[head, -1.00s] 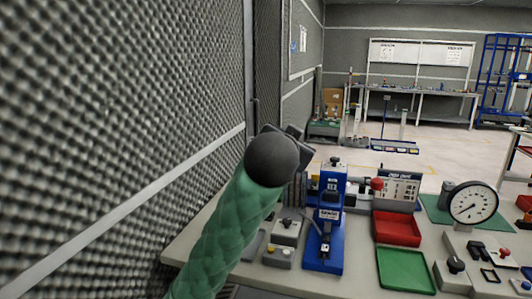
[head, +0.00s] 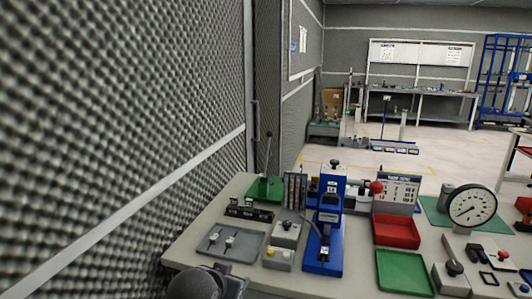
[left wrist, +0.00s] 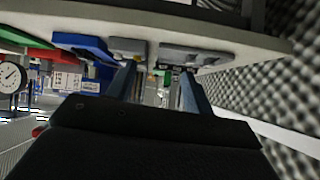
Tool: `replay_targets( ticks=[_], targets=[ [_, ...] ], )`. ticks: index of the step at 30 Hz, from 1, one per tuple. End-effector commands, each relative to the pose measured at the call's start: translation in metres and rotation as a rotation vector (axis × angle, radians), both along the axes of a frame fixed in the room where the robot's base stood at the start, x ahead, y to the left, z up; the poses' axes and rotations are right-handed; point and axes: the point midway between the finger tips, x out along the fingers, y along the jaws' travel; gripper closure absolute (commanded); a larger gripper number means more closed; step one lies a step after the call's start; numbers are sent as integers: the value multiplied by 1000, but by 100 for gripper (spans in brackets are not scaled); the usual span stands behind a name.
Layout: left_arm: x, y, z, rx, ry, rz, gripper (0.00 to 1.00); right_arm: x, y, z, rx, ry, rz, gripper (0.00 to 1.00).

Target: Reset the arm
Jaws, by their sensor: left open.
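My left gripper (left wrist: 158,82) shows in the left wrist view with its two fingers spread apart and nothing between them. In the head view only the dark end of my left arm (head: 205,283) shows at the bottom edge, in front of the table's near left corner; its fingertips are not clear there. My right gripper is in neither view.
The table (head: 190,243) holds a grey tray (head: 228,246), a blue press (head: 325,235), a red tray (head: 396,232), a green tray (head: 405,272) and a dial gauge (head: 472,206). A foam-covered wall (head: 120,120) stands close on the left.

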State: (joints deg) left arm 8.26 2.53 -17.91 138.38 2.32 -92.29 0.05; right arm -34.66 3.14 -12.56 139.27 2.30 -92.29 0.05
Motion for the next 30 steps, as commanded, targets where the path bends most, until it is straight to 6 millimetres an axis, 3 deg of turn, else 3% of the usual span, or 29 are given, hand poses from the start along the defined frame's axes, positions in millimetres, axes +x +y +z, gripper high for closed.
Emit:
replay_targets(
  ticks=[1,11,18,24,30],
  targets=[
    [-10,6,-18,-2,35,11,48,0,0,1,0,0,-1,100],
    [-79,38,-123,-1,249,71,48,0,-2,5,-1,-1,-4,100],
    [-146,52,-193,9,414,96,48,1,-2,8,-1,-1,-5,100],
    [-213,54,-242,18,553,98,48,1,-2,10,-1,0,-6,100],
    [-273,54,-276,24,669,98,48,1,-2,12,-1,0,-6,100]
  ],
)
